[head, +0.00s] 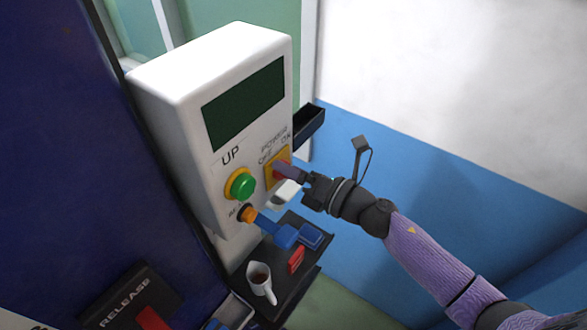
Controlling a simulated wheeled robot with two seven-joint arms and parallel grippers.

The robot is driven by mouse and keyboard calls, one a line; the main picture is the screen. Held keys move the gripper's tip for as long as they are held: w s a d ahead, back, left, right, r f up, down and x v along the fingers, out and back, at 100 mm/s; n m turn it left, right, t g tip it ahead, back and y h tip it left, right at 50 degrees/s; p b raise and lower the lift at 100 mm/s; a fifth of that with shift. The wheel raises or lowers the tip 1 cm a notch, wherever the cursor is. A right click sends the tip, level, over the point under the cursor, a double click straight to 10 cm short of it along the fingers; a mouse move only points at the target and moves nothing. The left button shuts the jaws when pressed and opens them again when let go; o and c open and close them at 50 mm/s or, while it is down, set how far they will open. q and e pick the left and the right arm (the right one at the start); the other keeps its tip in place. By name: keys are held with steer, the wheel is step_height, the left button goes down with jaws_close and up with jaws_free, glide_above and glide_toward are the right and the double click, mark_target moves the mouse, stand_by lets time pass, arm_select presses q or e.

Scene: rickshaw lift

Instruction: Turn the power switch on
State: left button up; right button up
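A white control box (190,100) has a dark screen (243,103) and a yellow switch plate (271,181) under the printed words POWER, OFF and ON. My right gripper (286,182) comes in from the right, with its tip at the switch plate. A reddish-purple part (284,170) lies over the plate, and a pale part (285,193) sits just below it. I cannot tell which of these is switch or finger, or whether they touch. The gripper hides part of the plate, so the switch position is unclear. My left gripper is out of view.
A green UP button (242,186) and an orange knob (248,213) with a blue piece are left of the switch. A dark shelf (272,300) below holds a white cup (261,282) and small red and blue items. A dark blue panel (60,150) stands left.

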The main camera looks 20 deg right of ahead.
steer(key=shift+c, duration=0.2)
steer(key=shift+m, duration=0.3)
steer(key=m+p, duration=0.1)
steer(key=m, duration=0.1)
steer(key=shift+d+m, duration=0.1)
steer(key=shift+m, duration=0.3)
steer(key=m, duration=0.2)
steer(key=m+p, duration=0.1)
steer(key=m, duration=0.1)
steer(key=shift+f+m, duration=0.2)
steer(key=shift+m, duration=0.1)
steer(key=m+p, duration=0.1)
steer(key=m, duration=0.3)
steer(key=shift+f+p, duration=0.15)
steer(key=shift+p, duration=0.2)
steer(key=shift+f+m+p, duration=0.15)
steer(key=shift+m+p, duration=0.25)
steer(key=shift+m, duration=1.5)
